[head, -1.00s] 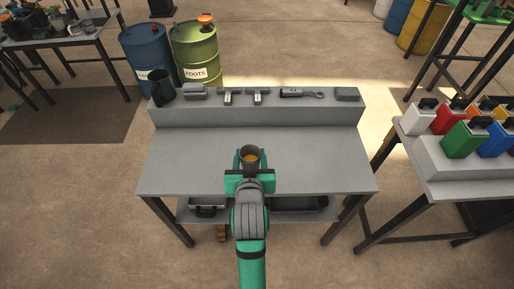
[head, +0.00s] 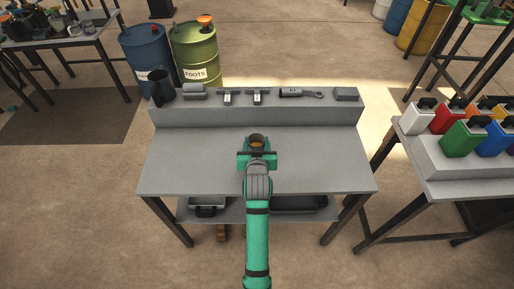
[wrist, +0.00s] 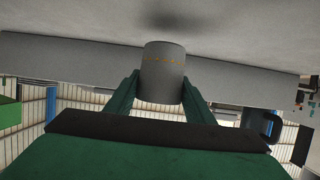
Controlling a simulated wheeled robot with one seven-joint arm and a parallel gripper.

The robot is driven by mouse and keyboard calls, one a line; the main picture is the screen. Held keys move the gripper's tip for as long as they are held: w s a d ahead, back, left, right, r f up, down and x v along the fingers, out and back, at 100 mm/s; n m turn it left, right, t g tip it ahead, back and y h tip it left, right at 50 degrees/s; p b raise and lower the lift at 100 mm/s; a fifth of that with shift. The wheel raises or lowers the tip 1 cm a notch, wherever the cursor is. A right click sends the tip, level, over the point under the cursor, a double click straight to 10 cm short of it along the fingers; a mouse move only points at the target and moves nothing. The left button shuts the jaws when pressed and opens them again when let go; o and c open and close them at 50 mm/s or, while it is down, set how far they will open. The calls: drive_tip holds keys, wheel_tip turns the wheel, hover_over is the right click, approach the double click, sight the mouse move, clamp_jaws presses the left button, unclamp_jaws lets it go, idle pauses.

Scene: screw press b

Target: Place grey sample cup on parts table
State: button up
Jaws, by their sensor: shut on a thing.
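The grey sample cup (head: 257,139) has an orange-brown content showing at its open top in the head view. My green gripper (head: 257,152) is shut on it over the middle of the grey parts table (head: 180,170). In the wrist view the cup (wrist: 163,72) sits between the two green fingers (wrist: 160,100), with a faint yellowish mark on its side. A dark blurred shadow lies on the grey surface close beyond the cup. I cannot tell whether the cup's base touches the tabletop.
A raised ledge (head: 255,115) at the table's back holds a dark mug (head: 160,88), metal parts and a wrench-like tool (head: 300,94). The tabletop is clear left and right of my gripper. A table with coloured containers (head: 463,138) stands at right.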

drive_tip(key=shift+f, duration=1.4)
drive_tip(key=shift+f, duration=0.2)
drive_tip(key=o, duration=1.1)
drive_tip(key=shift+o, duration=0.2)
drive_tip(key=shift+r, duration=0.1)
